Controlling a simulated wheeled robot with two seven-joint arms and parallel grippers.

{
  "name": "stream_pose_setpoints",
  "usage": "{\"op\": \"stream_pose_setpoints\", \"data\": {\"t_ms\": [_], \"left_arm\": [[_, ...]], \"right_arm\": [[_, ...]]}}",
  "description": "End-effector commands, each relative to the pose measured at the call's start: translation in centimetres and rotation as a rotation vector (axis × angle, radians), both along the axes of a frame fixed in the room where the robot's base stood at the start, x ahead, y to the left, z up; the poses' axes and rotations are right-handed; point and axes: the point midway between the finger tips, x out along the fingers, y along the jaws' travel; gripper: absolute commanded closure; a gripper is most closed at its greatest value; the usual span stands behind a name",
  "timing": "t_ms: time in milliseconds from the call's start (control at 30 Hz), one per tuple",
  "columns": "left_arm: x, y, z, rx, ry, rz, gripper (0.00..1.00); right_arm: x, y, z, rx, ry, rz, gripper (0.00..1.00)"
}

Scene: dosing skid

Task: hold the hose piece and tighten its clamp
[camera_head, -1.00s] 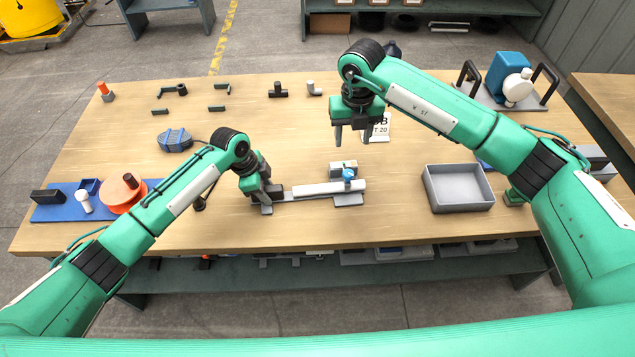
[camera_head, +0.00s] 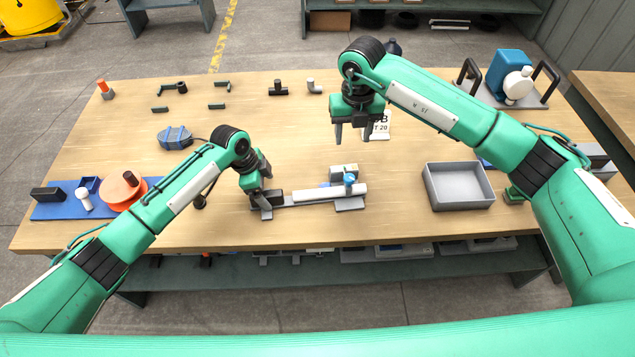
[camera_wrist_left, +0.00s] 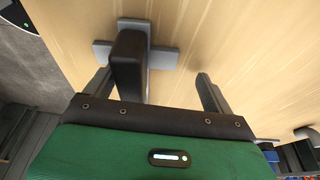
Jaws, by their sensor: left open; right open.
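The hose piece (camera_head: 325,193) looks like a white tube lying on a low grey holder (camera_head: 350,204) at the table's front middle. A blue clamp (camera_head: 349,180) sits near its right end. My left gripper (camera_head: 266,198) is at the left end of the holder, open, beside a black block. In the left wrist view, this black block (camera_wrist_left: 129,62) stands on a grey cross-shaped base between the open fingers, nearer the left one. The hose does not show there. My right gripper (camera_head: 353,132) is open and empty above the table, behind the clamp.
A grey bin (camera_head: 459,205) stands to the right of the holder. A blue tray (camera_head: 55,212) with an orange disc (camera_head: 122,190) lies at the left. Small pipe fittings lie along the back.

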Motion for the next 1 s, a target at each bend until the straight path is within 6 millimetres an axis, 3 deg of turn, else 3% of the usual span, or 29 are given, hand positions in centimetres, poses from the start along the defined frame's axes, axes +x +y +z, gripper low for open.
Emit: {"op": "stream_pose_setpoints", "data": {"t_ms": [233, 1000], "left_arm": [[-0.3, 0.1, -0.4, 0.006, 0.009, -0.002, 0.10], [0.0, 0.0, 2.8, 0.001, 0.001, 0.000, 0.10]], "right_arm": [[0.0, 0.0, 0.1, 0.000, 0.000, 0.000, 0.50], [0.0, 0.0, 2.8, 0.000, 0.000, 0.000, 0.50]]}}
